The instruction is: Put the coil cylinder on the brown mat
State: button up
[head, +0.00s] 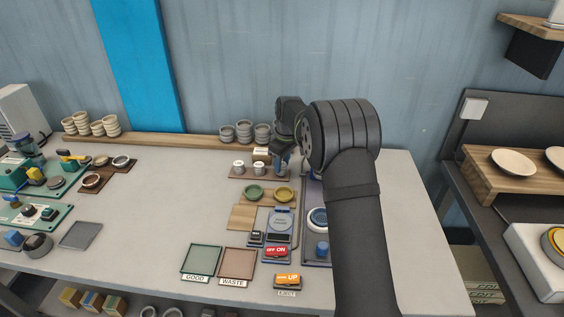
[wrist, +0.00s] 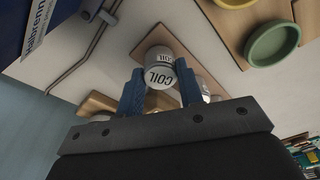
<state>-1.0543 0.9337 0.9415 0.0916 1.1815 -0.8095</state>
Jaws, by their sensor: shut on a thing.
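A brown mat (wrist: 186,62) lies beneath and beside the cylinder. In the head view, my gripper (head: 282,162) is at the right end of the brown mat (head: 245,174), partly hidden by my arm. The held cylinder is not clear there. A light wooden square (head: 241,217) lies nearer the front.
Two small white cylinders (head: 238,167) stand on the brown mat. A green bowl (head: 254,192) and a yellow bowl (head: 284,194) sit just in front. Grey cups (head: 244,130) stand on the back shelf. The GOOD tray (head: 203,259) and WASTE tray (head: 237,261) look empty.

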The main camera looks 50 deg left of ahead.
jog(key=shift+f, duration=0.35)
jog(key=o, duration=1.5)
jog(key=shift+r, duration=3.5)
jog(key=shift+f, duration=3.5)
jog(key=shift+r, duration=0.15)
